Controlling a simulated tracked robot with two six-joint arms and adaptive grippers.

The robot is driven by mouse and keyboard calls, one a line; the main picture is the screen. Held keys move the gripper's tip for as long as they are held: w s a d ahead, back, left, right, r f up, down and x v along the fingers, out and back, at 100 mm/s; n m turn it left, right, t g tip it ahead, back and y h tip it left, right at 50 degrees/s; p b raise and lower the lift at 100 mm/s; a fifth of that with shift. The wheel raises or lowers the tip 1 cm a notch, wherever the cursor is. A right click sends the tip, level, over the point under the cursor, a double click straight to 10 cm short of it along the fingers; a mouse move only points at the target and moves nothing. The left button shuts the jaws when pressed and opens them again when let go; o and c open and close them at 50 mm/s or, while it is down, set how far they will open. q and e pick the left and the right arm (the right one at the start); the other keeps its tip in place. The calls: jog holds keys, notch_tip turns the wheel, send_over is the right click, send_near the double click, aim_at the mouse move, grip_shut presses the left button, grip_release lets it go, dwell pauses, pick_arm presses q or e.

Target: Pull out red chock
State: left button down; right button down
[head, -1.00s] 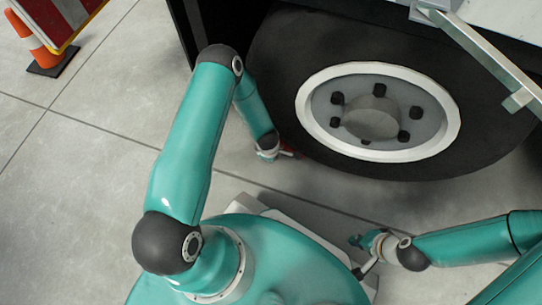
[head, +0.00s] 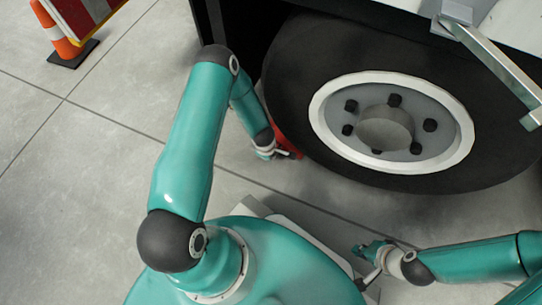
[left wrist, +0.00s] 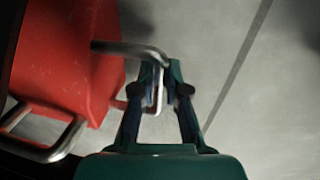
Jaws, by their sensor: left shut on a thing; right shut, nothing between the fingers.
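The red chock (head: 285,137) is by the lower left of the truck's tyre (head: 290,75), mostly hidden behind my left arm and the tyre. I cannot tell whether it touches the tyre. In the left wrist view the chock (left wrist: 65,60) fills the left side and has bent metal handles. My left gripper (head: 284,153) is beside the chock, low near the floor. In the left wrist view its fingers (left wrist: 160,72) are shut on one metal handle (left wrist: 125,47). My right gripper (head: 361,251) is shut and empty, at the lower right, away from the chock.
The truck's wheel hub (head: 385,128) faces me, with a metal bar (head: 495,62) at the upper right. An orange cone (head: 62,42) and a red and yellow board (head: 88,14) stand at the upper left. The grey floor (head: 90,170) on the left is clear.

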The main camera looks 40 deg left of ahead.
pick_arm(q)
jog(key=shift+a, duration=0.1)
jog(key=c, duration=1.1)
grip_release()
jog(key=r, duration=0.4)
jog(key=s+r, duration=0.1)
jog(key=r, duration=0.2)
jog(key=s+r, duration=0.1)
jog(key=r, duration=0.3)
jog(key=shift+d+r, duration=0.3)
jog(key=shift+r, duration=0.05)
